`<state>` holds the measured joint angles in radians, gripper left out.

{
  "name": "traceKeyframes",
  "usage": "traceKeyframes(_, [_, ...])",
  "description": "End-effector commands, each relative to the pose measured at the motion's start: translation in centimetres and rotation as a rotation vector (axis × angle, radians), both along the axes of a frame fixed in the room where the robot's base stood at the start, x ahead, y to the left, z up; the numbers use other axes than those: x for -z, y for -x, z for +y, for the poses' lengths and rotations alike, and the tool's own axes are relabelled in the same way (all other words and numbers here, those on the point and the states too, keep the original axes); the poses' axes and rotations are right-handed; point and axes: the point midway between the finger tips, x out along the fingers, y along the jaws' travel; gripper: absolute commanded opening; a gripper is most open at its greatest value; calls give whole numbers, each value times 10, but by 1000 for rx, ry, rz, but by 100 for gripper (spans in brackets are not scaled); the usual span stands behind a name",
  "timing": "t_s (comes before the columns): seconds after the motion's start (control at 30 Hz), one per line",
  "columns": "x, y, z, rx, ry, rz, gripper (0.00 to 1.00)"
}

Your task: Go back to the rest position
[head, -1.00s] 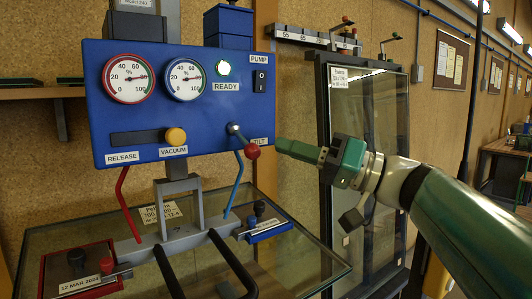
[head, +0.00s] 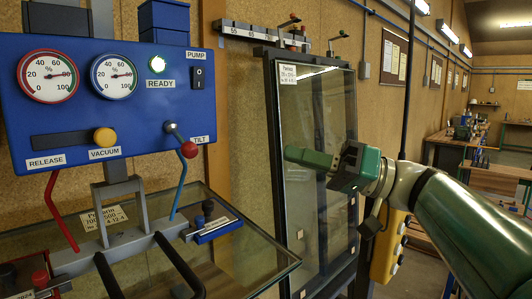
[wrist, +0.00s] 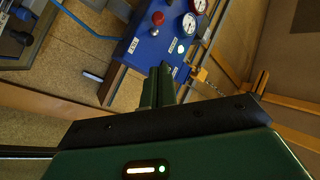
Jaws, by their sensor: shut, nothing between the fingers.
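My gripper (head: 312,158) is green, shut and empty. In the head view it is raised right of the blue control panel (head: 70,115), in front of the framed glass pane (head: 318,120), with clear space between it and the panel. In the wrist view the closed fingers (wrist: 157,85) point toward the panel (wrist: 155,45), which appears turned sideways.
A glass sheet (head: 255,262) lies flat below the panel, with a grey lifting frame and black handles over it. A yellow upright unit (head: 388,248) stands near my arm. Workbenches (head: 495,180) are at the far right, with open floor before them.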

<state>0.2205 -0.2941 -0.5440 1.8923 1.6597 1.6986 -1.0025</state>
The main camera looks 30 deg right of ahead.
Motion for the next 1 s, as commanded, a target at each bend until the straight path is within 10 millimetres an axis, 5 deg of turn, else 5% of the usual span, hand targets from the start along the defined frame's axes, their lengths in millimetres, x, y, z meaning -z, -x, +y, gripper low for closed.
traceKeyframes(0.43, [1,0,0,-2,1,8,0])
traceKeyframes(0.57, [22,-5,19,-24,26,111,0])
traceKeyframes(0.8, [135,-2,98,-43,239,583,0])
traceKeyframes(1.0, [238,26,134,77,542,880,0])
